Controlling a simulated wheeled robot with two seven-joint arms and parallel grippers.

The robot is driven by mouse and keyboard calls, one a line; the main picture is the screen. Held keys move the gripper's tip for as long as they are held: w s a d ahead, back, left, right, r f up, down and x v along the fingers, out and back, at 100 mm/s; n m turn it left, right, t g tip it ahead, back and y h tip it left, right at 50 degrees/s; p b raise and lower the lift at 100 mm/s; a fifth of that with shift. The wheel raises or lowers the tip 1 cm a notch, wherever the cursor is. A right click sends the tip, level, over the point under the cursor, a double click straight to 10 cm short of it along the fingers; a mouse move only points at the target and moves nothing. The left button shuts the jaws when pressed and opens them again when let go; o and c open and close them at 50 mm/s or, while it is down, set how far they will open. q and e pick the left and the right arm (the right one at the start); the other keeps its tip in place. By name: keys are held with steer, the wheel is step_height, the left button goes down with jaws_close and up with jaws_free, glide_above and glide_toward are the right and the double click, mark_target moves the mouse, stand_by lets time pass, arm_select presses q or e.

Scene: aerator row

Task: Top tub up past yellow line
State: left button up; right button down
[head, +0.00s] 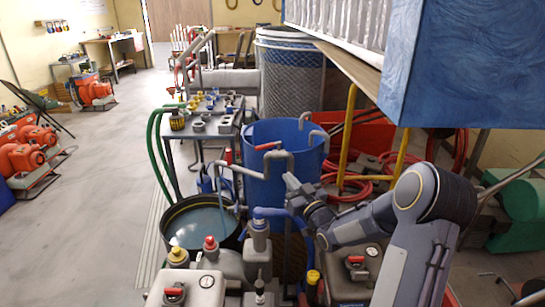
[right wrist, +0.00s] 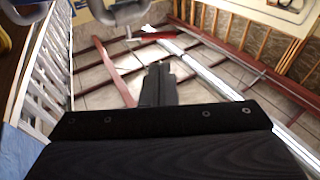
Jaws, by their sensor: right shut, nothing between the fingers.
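A round black tub (head: 168,238) stands at the lower middle of the head view with pale bluish water (head: 203,226) in it. I cannot make out a yellow line on its inner wall. A grey pipe (head: 226,180) bends down over the tub. Behind it is a blue barrel (head: 258,185). A red lever (head: 267,146) sits on the grey pipework in front of the barrel; a red lever also shows near the top of the right wrist view (right wrist: 158,35). My right gripper (head: 290,183) is shut and empty, below and right of the lever, apart from it. My left gripper is out of view.
Grey pump units with red knobs (head: 173,295) and gauges stand in front. A table of fittings (head: 210,122) is behind the tub. A blue box (head: 470,70) overhangs at upper right. Red hoses (head: 350,187) lie behind my right arm. Open floor is at left.

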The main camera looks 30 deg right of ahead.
mark_target(268, 145)
steer(key=w+r, duration=0.1)
steer(key=w, duration=0.3)
steer(key=w+p, duration=0.1)
steer(key=w, duration=0.3)
steer(key=w+r, duration=0.1)
steer(key=w, duration=0.4)
steer(key=shift+d+r+p, duration=0.2)
steer(key=shift+r+p, duration=0.1)
steer(key=shift+p, duration=0.05)
steer(key=shift+f+b, duration=0.15)
steer(key=shift+b, duration=0.35)
steer(key=w+m+h+b, duration=0.1)
steer(key=h+b, duration=0.1)
steer(key=b, duration=0.1)
steer(key=w+a+m+g+h+b, duration=0.1)
steer(key=w+m+h+b, duration=0.1)
steer(key=h+b, duration=0.1)
steer(key=shift+w+b, duration=0.15)
steer(key=shift+b, duration=0.5)
steer(key=shift+r, duration=0.25)
steer(key=shift+f, duration=0.1)
